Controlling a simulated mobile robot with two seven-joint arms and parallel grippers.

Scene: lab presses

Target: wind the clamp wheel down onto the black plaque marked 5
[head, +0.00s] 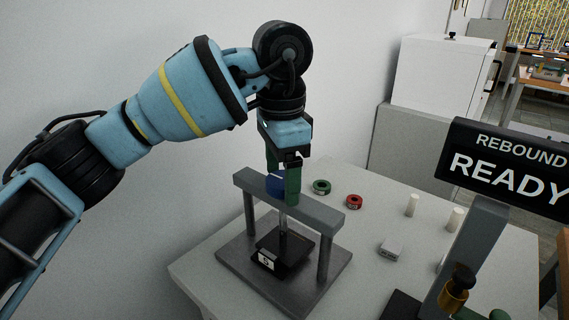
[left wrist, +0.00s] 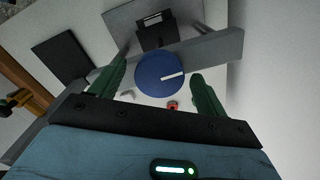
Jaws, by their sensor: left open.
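The clamp press stands on the table, with a grey crossbar (head: 310,205) on two posts over a grey base (head: 235,247). The black plaque (head: 296,252) with a white label reading 5 lies on the base under the spindle (head: 283,222). The blue clamp wheel (head: 275,185) is above the crossbar, partly hidden by my left gripper. In the left wrist view the wheel (left wrist: 157,76) has a white line on it and sits between the two green fingers. My left gripper (head: 283,185) is open around the wheel, pointing down, with gaps on both sides. My right gripper is out of view.
A green ring (head: 321,187) and a red ring (head: 354,202) lie behind the press. A sign (head: 512,165) reading "REBOUND READY" stands at right.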

